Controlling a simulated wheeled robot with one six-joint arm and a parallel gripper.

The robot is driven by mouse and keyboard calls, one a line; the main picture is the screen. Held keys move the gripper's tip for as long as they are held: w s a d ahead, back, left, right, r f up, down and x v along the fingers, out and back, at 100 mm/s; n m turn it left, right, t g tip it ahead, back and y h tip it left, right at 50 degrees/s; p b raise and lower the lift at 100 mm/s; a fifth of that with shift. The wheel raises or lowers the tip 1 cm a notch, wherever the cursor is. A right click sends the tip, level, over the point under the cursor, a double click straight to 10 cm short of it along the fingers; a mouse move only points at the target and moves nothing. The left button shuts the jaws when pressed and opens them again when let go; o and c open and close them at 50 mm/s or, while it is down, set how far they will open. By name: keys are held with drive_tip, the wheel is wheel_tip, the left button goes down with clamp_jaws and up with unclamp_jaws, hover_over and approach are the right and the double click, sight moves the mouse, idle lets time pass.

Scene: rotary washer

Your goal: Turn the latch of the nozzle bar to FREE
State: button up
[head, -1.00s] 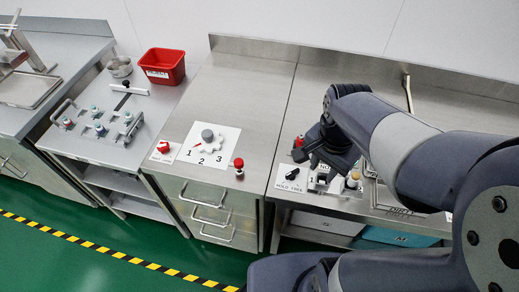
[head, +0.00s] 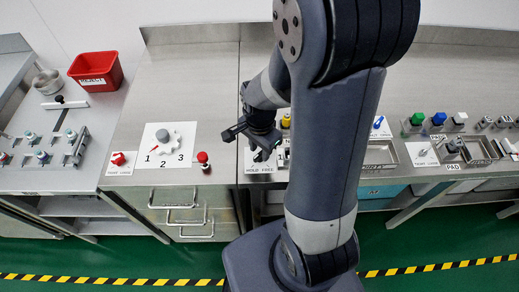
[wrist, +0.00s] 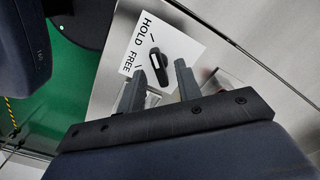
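The latch is a black elongated knob with a white stripe (wrist: 159,64) on a white plate (wrist: 186,41) labelled HOLD and FREE. One end of the knob appears to point toward the HOLD mark. My gripper (wrist: 161,70) is open in the wrist view, its two fingertips on either side of the knob; I cannot tell whether they touch it. In the head view my gripper (head: 262,150) is at the HOLD/FREE plate (head: 258,168), and it largely hides the latch. The nozzle bar itself is not clearly made out behind my arm.
A red emergency-type button (head: 203,159) and a numbered dial (head: 163,143) are on the bench to the left. A red bin (head: 96,70) stands farther left. Green, blue and white knobs and trays (head: 383,152) lie to the right. The bench behind is clear.

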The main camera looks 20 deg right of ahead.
drive_tip(key=shift+f, duration=0.55)
drive_tip(key=shift+c, duration=0.4)
clamp_jaws()
